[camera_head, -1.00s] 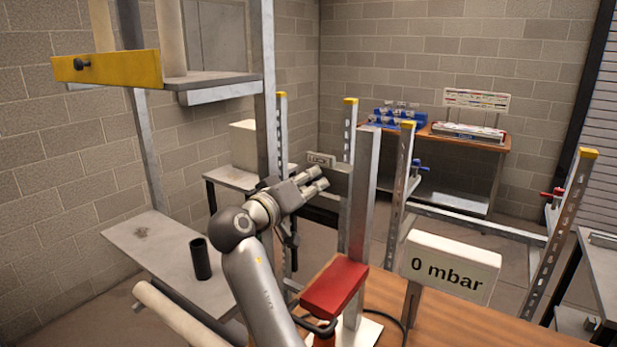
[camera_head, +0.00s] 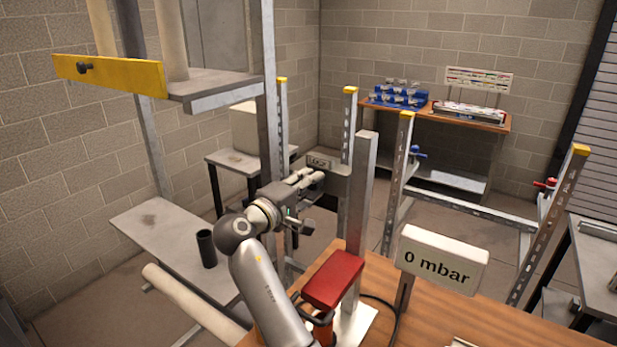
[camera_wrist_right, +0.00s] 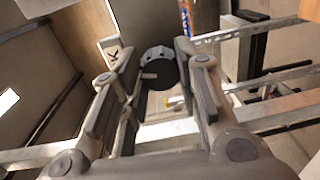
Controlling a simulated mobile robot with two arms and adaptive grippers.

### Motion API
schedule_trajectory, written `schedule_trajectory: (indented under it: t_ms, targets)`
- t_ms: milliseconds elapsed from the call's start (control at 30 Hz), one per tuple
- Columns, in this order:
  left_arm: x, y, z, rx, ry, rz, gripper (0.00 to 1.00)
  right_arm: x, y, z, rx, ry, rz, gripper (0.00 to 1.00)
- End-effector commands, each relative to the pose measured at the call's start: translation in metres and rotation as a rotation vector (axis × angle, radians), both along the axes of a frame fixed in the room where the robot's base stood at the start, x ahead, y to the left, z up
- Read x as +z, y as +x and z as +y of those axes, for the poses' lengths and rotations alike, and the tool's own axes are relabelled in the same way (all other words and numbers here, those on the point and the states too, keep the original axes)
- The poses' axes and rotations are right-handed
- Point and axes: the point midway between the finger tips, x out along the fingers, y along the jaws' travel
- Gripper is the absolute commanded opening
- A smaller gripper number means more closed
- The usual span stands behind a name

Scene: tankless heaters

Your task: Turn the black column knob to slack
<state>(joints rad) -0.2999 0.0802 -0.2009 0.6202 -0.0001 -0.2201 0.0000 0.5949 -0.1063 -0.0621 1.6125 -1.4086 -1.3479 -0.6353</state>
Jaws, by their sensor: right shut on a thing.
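The black knob (camera_wrist_right: 160,72) is a dark round cap with a grey scalloped rim, between my right fingertips (camera_wrist_right: 158,75) in the right wrist view. The fingers are shut on it from both sides. In the head view my right gripper (camera_head: 312,183) is at the metal column, just below the small sign reading LOCK (camera_head: 320,163). The gripper hides the knob there. Part of the sign's lettering, a K (camera_wrist_right: 114,56), shows left of the knob in the wrist view. My left gripper is not in view.
A red block (camera_head: 333,278) and a display reading 0 mbar (camera_head: 443,260) stand on the wooden bench (camera_head: 480,315). A steel post (camera_head: 362,190) rises close to my right gripper. A yellow bar (camera_head: 110,74) on a rack is at upper left. A black cup-like cylinder (camera_head: 206,248) stands on a grey shelf.

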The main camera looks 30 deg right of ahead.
Motion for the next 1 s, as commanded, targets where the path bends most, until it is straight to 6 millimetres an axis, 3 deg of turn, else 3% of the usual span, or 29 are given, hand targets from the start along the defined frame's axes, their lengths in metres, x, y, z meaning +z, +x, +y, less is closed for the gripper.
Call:
schedule_trajectory:
  t_ms: [233, 767, 800, 933, 1000]
  targets:
    - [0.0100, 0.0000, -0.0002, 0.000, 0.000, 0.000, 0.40, 0.0012, 0.0006, 0.0005, 0.002, -0.032, 0.072, 0.06]
    - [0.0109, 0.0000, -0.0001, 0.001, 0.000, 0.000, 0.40, 0.0001, 0.0006, 0.0006, 0.002, -0.040, 0.090, 0.06]
    - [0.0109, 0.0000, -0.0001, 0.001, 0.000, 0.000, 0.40, 0.0001, 0.0006, 0.0006, 0.002, -0.040, 0.090, 0.35]
    - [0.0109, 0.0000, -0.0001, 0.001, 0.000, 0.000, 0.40, 0.0000, 0.0006, 0.0004, 0.002, -0.039, 0.090, 0.52]
    - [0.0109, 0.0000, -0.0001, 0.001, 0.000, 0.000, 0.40, -0.0001, 0.0005, 0.0004, 0.001, -0.038, 0.089, 0.52]
